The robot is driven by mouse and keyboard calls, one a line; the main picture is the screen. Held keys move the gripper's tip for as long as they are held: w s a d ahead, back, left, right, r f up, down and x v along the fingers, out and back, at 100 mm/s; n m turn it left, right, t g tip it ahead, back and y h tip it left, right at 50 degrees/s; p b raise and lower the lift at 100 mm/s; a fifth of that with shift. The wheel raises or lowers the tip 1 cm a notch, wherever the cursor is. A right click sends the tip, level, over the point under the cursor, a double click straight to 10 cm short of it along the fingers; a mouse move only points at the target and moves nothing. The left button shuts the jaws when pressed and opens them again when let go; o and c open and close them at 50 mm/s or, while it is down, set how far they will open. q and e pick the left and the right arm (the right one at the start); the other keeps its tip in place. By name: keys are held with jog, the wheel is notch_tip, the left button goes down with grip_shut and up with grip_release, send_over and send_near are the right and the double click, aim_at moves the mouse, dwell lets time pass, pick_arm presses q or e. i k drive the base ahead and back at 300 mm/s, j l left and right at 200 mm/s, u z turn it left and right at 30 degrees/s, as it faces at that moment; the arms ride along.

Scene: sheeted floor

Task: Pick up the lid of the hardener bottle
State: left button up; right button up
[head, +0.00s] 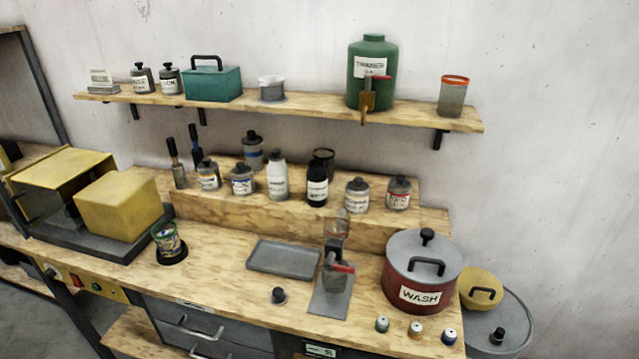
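Several small labelled bottles and jars stand on the wooden riser at the back of the bench. They include a white bottle (277,181), a black bottle with a white label (317,186), a grey dark-lidded jar (357,197) and a jar with a red-marked label (398,193). The labels are too small to read, so I cannot tell which is the hardener bottle. A small dark knobbed piece, perhaps a lid (278,296), sits alone on the bench front. Neither of my grippers is in view.
A grey tray (284,259) and a grey stand with a red handle (337,275) occupy the middle. A red WASH pot (421,275) stands right, with small jars (415,330) before it. A yellow box (119,206) stands left. The shelf (310,107) overhangs the riser.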

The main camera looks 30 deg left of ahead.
aim_at(278, 297)
jog(key=u, duration=1.15)
